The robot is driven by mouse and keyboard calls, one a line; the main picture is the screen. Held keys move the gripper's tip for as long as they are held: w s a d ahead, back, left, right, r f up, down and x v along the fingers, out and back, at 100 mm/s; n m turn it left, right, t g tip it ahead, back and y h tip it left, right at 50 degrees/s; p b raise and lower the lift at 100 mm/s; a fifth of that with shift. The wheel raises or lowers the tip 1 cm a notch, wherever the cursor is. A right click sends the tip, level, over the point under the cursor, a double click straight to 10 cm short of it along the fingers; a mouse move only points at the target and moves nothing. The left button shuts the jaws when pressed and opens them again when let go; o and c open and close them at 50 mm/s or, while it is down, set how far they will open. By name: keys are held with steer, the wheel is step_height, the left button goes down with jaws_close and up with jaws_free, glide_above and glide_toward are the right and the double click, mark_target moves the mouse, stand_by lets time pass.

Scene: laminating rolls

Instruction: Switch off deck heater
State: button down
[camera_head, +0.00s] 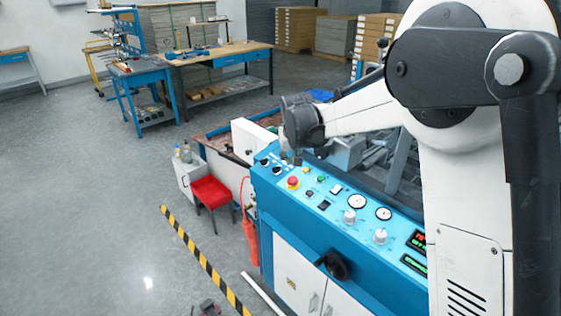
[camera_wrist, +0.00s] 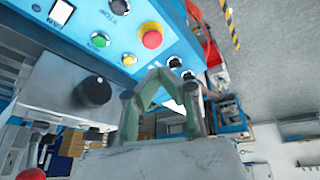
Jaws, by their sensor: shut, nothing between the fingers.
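The blue control panel (camera_head: 335,220) stands below my arm. At its far left end are two small black knobs (camera_head: 277,170), close to the red emergency button (camera_head: 293,182). In the wrist view the knobs (camera_wrist: 175,62) lie just beyond my gripper (camera_wrist: 160,76), with the red button (camera_wrist: 151,38) further up. My gripper is shut and empty, near the knobs. I cannot tell whether it touches one. In the head view my gripper (camera_head: 290,156) is small and dark over the panel's far end. The labels by the knobs are unreadable, so I cannot tell which control is the deck heater's.
Green (camera_wrist: 100,40) and yellow (camera_wrist: 129,59) buttons sit near the knobs. A white box (camera_head: 254,138) stands beyond the panel's far end.

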mark_target(279, 172)
steer(key=w+a+f, duration=0.2)
steer(key=shift+w+a+f, duration=0.2)
steer(key=shift+a+f, duration=0.1)
steer(key=shift+f, duration=0.1)
steer(key=p+x, duration=0.2)
steer(key=x, duration=0.7)
steer(key=shift+f, duration=0.2)
steer(key=w, duration=0.1)
steer(key=w+p, duration=0.1)
steer(key=shift+w+a+f, duration=0.1)
steer(key=shift+w+a, duration=0.45)
steer(key=shift+w, duration=0.55)
steer(key=shift+a+n, duration=0.1)
steer(key=shift+n, duration=0.2)
